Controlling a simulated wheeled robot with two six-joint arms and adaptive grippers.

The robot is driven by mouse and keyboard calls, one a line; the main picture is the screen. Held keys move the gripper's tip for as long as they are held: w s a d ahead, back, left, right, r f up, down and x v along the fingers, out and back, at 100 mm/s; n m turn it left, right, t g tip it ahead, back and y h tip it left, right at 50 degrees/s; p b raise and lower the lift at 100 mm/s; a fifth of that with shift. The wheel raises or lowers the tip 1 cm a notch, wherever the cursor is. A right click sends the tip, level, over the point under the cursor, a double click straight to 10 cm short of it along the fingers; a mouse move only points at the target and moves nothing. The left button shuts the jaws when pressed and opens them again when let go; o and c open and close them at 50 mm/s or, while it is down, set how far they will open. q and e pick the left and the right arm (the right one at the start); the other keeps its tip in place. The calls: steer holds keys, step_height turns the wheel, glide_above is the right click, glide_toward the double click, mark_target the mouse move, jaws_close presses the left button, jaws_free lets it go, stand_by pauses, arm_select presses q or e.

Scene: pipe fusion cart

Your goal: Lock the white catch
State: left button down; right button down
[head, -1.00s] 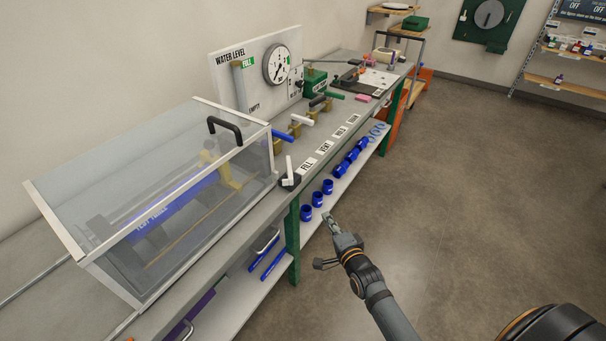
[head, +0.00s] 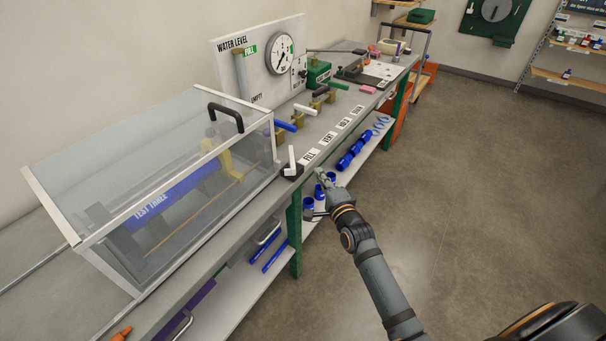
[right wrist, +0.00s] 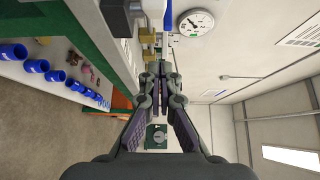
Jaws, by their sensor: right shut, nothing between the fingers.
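My right gripper (head: 322,177) is shut and empty. It is in front of the bench edge, a little right of the catch and apart from it. In the right wrist view its fingers (right wrist: 161,72) are together, with part of a white piece at the top edge. My left gripper is out of view.
Valve levers in blue (head: 285,126), white (head: 305,110), black and green stand behind the label cards (head: 328,138) on the bench. Blue pipe fittings (head: 345,162) lie on the lower shelf. A gauge board (head: 262,65) stands behind. The floor to the right is clear.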

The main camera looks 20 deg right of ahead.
mark_target(292, 162)
steer(key=w+a, duration=0.4)
steer(key=shift+w, duration=0.15)
steer(key=shift+a, duration=0.45)
steer(key=shift+d, duration=0.1)
